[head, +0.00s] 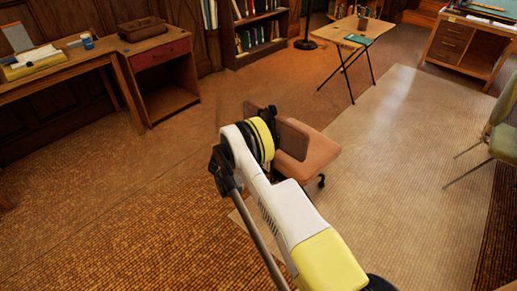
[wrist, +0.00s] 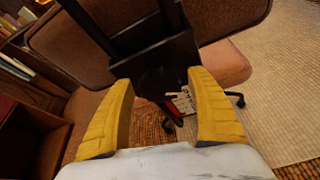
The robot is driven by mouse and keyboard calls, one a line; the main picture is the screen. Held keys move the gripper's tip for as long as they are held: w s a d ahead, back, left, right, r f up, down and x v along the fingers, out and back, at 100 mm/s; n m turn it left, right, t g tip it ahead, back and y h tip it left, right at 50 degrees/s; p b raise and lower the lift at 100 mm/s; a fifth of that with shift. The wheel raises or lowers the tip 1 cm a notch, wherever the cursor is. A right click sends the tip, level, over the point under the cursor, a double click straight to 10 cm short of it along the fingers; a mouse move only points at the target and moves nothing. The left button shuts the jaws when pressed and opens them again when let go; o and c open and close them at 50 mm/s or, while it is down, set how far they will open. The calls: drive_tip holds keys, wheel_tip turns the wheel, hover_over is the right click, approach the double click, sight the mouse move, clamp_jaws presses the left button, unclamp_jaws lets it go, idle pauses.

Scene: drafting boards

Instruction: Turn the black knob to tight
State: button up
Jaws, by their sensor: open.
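An office chair (head: 312,165) with a brown seat and back stands in the middle of the floor in the head view, partly behind my arm. In the wrist view its brown back (wrist: 105,45) carries a black upright bracket (wrist: 155,45). The black knob cannot be told apart clearly from the dark parts below this bracket. My gripper (wrist: 160,77) is open, its two yellow fingers apart on either side of the dark area, with nothing clearly held. A white printed label (wrist: 183,101) shows between the fingers. My gripper is hidden behind my arm in the head view.
A desk with a red drawer (head: 161,55) stands at the left, and a bookcase (head: 256,38) behind. A small folding table (head: 343,35) is at the back. A green chair (head: 503,140) is at the right edge. Open floor surrounds the office chair.

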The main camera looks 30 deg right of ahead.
drive_tip(key=shift+c, duration=0.2)
drive_tip(key=c, duration=1.1)
drive_tip(key=shift+m, duration=0.3)
drive_tip(key=shift+m+t, duration=1.2)
drive_tip(key=shift+m, duration=0.5)
drive_tip(key=o, duration=1.1)
drive_tip(key=shift+o, duration=0.2)
drive_tip(key=shift+s+r, duration=0.1)
